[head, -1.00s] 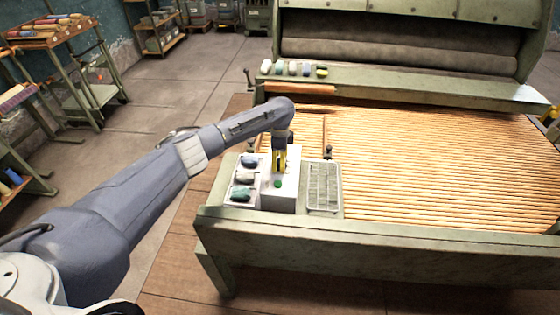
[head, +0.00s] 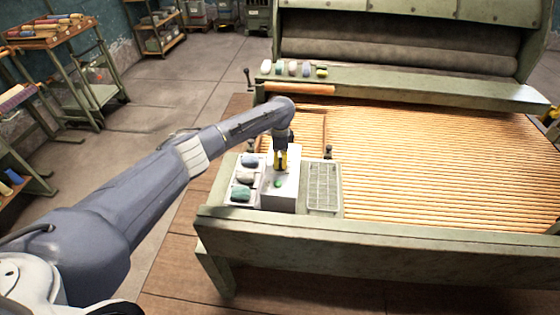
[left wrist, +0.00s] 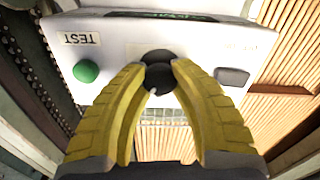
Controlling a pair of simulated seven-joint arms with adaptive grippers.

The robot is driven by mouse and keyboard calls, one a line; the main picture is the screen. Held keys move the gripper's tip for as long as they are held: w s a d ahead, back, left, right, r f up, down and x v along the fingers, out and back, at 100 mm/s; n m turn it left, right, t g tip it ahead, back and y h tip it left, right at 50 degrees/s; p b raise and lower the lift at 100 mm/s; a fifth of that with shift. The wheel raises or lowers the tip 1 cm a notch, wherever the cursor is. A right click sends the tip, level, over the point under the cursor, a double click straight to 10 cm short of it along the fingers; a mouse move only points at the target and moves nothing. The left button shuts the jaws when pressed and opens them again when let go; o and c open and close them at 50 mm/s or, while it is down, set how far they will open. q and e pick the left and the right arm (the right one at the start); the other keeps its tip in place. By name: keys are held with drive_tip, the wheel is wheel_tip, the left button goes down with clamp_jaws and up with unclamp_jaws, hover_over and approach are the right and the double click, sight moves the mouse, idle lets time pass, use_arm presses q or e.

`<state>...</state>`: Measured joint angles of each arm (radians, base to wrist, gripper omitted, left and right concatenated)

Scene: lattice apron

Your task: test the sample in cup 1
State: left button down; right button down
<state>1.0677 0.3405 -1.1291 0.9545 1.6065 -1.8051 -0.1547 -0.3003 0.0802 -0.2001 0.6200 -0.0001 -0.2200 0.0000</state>
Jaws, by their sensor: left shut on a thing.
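The white tester box (head: 285,193) stands at the front left of the loom bed. In the left wrist view, its face (left wrist: 130,30) bears a TEST label (left wrist: 77,38), a green button (left wrist: 87,70) and a dark rectangular part (left wrist: 232,77). My left gripper (head: 281,166) is over the box. Its yellow fingers (left wrist: 158,68) are shut on a dark round piece (left wrist: 157,80) that looks like a knob. Left of the box, a pale tray (head: 230,197) holds a blue (head: 249,160), a grey (head: 244,178) and a teal (head: 240,194) lump. Cup numbers are not readable.
A wire rack (head: 323,187) lies right of the box. Small levers (head: 328,151) stand near it. Several coloured pieces (head: 292,69) sit on the back ledge. Orange rods (head: 430,160) cover the wide bed. A shelf cart (head: 60,60) stands at far left.

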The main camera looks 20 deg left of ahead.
use_arm(q)
drive_tip(key=n, duration=1.2)
drive_tip(key=shift+n, duration=2.2)
drive_tip(key=c, duration=0.9)
unclamp_jaws()
drive_tip(key=shift+r, duration=0.1)
